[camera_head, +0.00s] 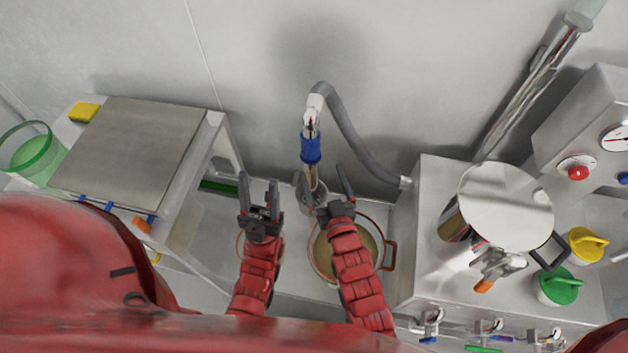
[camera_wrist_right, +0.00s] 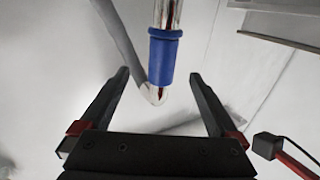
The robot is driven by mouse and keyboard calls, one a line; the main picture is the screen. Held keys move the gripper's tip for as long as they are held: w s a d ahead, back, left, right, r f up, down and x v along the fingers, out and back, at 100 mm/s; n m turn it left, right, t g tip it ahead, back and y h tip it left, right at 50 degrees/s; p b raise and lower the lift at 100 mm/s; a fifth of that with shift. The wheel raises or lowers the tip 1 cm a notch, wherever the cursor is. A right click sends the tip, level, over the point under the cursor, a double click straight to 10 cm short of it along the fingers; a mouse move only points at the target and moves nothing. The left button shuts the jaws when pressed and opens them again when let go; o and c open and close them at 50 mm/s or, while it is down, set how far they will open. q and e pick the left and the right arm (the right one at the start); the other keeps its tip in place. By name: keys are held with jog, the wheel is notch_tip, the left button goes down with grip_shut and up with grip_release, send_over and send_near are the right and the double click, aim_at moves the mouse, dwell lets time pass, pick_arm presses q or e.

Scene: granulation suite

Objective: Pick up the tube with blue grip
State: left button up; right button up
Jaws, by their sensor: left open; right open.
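The tube with blue grip is a shiny metal pipe with a blue sleeve (camera_head: 311,149), hanging upright from a grey hose in the middle of the head view. Its blue grip also shows in the right wrist view (camera_wrist_right: 162,58), ahead of and between the finger lines. My right gripper (camera_head: 329,190) is open just below and right of the grip in the head view. It also shows in the right wrist view (camera_wrist_right: 160,82), with nothing held. My left gripper (camera_head: 260,192) is open and empty, to the left of the tube.
A round tan-filled pan (camera_head: 326,262) lies below my right gripper. A steel-topped table (camera_head: 135,150) stands at left with a green glass bowl (camera_head: 30,155) and yellow sponge (camera_head: 84,112). A machine cabinet (camera_head: 425,215) with a round steel lid (camera_head: 506,207) stands at right. The grey hose (camera_head: 352,140) runs to it.

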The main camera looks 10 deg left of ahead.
aim_at(313, 152)
jog(key=p+x, duration=0.1)
jog(key=x, duration=0.4)
jog(key=shift+w+r+p, duration=0.15)
jog(key=shift+w+p, duration=0.05)
jog(key=shift+p, duration=0.1)
jog(key=shift+w+a+r+p, duration=0.1)
jog(key=shift+w+a+p, duration=0.15)
jog(key=shift+p, duration=0.05)
jog(key=p+x, duration=0.1)
jog(key=x, duration=0.1)
jog(key=p+x, duration=0.1)
jog(key=shift+w+a+r, duration=0.2)
jog(key=shift+w+a, duration=0.05)
jog(key=shift+a, duration=0.15)
jog(key=shift+w+a, duration=0.15)
jog(key=shift+w, duration=0.15)
jog(key=shift+f, duration=0.15)
grip_shut()
